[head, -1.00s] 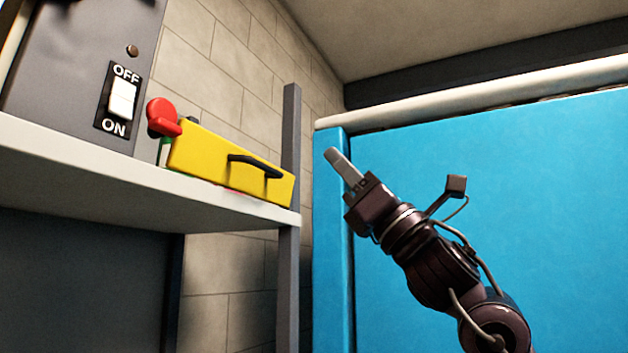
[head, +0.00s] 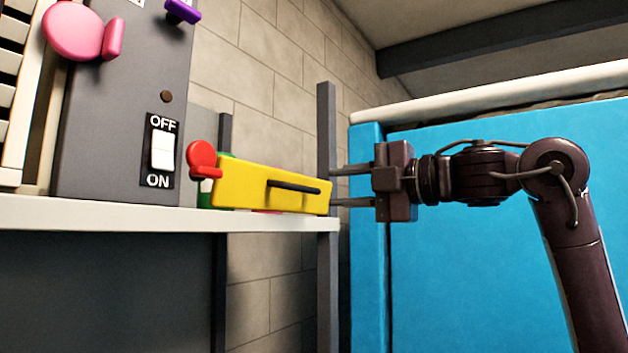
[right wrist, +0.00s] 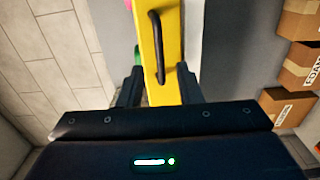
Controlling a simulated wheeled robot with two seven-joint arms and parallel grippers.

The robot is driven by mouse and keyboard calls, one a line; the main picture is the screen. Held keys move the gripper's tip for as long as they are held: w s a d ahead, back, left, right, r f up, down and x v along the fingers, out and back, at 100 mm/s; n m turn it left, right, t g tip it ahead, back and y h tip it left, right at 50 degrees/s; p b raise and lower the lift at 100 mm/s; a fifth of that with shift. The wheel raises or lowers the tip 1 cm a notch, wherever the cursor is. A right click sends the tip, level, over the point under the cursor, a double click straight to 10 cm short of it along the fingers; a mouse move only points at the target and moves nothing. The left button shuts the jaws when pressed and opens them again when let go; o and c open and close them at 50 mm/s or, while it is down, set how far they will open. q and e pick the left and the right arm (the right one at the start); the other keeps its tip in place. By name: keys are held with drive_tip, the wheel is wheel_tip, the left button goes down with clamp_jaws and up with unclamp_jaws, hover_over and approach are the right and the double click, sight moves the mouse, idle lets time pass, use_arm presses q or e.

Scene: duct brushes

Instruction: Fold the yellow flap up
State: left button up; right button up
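The yellow flap (head: 245,187), a long panel with a black bar handle (head: 293,186), stands along the shelf edge in the head view. In the right wrist view the yellow flap (right wrist: 158,40) runs away from me with its handle on it. My right gripper (head: 338,187) is open at the flap's right end, fingers pointing left, one above the other. In the wrist view the open fingers (right wrist: 160,88) lie to either side of the flap's near end; I cannot tell whether they touch it. My left gripper is not in view.
The white shelf (head: 120,213) runs under the flap. A grey upright post (head: 326,120) stands by its right end. A red knob (head: 202,158) and a grey switch panel (head: 115,150) are at left. A blue panel (head: 480,260) lies behind my arm. Cardboard boxes (right wrist: 298,65) show at right in the wrist view.

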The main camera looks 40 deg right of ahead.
sight(308, 189)
drive_tip(key=p+x, duration=0.1)
drive_tip(key=x, duration=0.5)
drive_tip(key=shift+a+p, duration=0.1)
drive_tip(key=shift+p, duration=0.25)
clamp_jaws()
